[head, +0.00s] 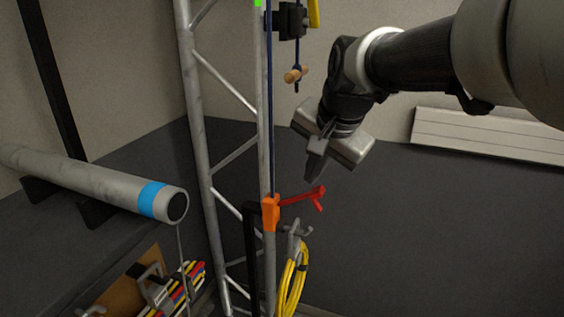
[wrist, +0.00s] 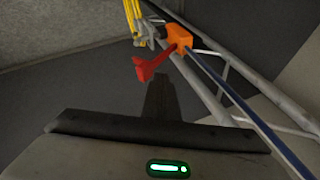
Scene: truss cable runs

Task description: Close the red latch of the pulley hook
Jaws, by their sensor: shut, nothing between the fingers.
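The red latch (head: 300,198) sticks out to the right and slightly up from an orange block (head: 270,214) on the truss upright, swung away from the grey hook (head: 298,230) below it. In the wrist view the red latch (wrist: 152,65) lies just beyond my fingertips, joined to the orange block (wrist: 179,38). My gripper (head: 314,174) is shut and empty, pointing down just above the latch's outer end, with a small gap showing. Its closed fingers also show in the wrist view (wrist: 160,88).
A yellow cable coil (head: 292,277) hangs from the grey hook. A blue rope (head: 271,110) runs down to the orange block beside the truss (head: 197,110). A grey pipe (head: 100,182) lies at left. A wooden toggle (head: 296,74) hangs above. Right of the latch is open room.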

